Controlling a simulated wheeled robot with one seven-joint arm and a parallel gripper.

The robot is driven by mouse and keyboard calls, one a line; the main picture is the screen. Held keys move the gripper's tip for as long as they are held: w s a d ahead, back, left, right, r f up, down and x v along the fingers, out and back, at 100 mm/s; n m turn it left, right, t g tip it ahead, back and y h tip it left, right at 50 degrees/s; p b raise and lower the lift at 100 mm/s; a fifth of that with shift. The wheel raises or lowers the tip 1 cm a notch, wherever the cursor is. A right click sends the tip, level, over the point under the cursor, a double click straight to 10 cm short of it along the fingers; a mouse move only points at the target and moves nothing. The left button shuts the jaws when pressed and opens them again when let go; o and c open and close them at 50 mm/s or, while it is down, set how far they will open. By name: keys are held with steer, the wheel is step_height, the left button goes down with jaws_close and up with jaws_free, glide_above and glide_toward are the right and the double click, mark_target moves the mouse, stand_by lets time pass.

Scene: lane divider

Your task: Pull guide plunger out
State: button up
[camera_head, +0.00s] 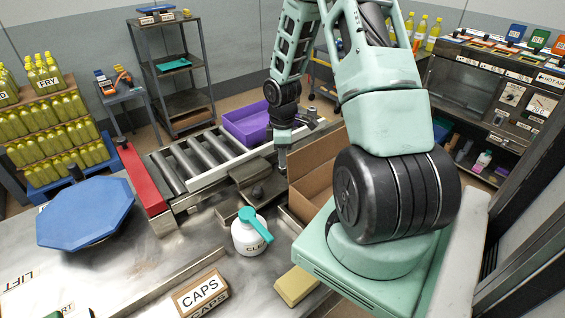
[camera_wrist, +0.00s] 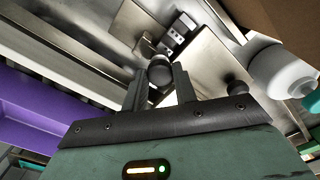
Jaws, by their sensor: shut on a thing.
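The guide plunger's dark round knob (camera_wrist: 160,71) sits between the two fingertips in the wrist view. My gripper (camera_wrist: 161,80) is shut on this knob. Below the knob, the rest of the plunger is hidden. In the head view, my gripper (camera_head: 282,163) reaches down at the metal lane guide beside the rollers, and the held knob cannot be made out there. A second dark knob (camera_wrist: 237,88) stands to the right of the fingers in the wrist view, apart from them.
A purple bin (camera_head: 250,124) stands behind the rollers (camera_head: 203,154). An open cardboard box (camera_head: 316,175) is close to the right of my gripper. A white bottle with a teal top (camera_head: 250,236) stands in front.

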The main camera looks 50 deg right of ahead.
steer(key=shift+r, duration=0.2)
steer(key=shift+r+p, duration=0.5)
steer(key=shift+p, duration=0.15)
steer(key=o, duration=1)
steer(key=shift+o, duration=0.2)
steer(key=shift+r, duration=0.1)
step_height(320, 180, up, 17)
steer(key=b, duration=0.1)
steer(key=shift+r, duration=0.15)
